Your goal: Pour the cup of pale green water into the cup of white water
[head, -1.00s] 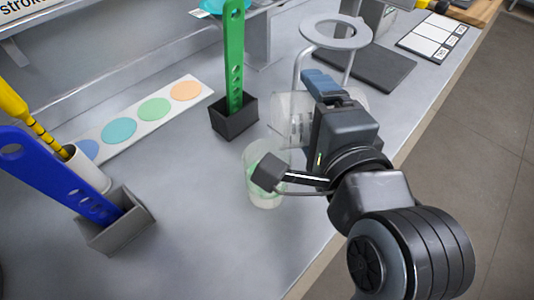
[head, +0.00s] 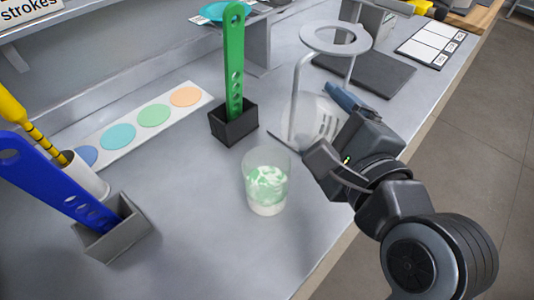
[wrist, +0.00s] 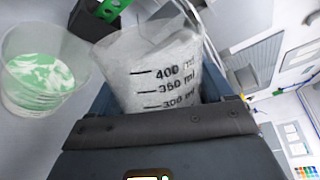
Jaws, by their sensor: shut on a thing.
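My gripper (head: 328,130) is shut on a clear cup (head: 312,122) to the right of the standing cup and apart from it. The held cup also shows in the wrist view (wrist: 160,75), with black marks such as 400, 350 and 300 ml. It looks tilted, and I see no green liquid in it. A clear standing cup (head: 266,182) is upright on the grey bench. It holds white liquid with pale green swirls mixed in; these also show in the wrist view (wrist: 40,75).
A green perforated paddle (head: 234,60) stands in a black holder (head: 234,122) behind the standing cup. A blue paddle (head: 50,180) in a grey holder is at left. A ring stand (head: 297,85) is behind the held cup. Bench in front is clear.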

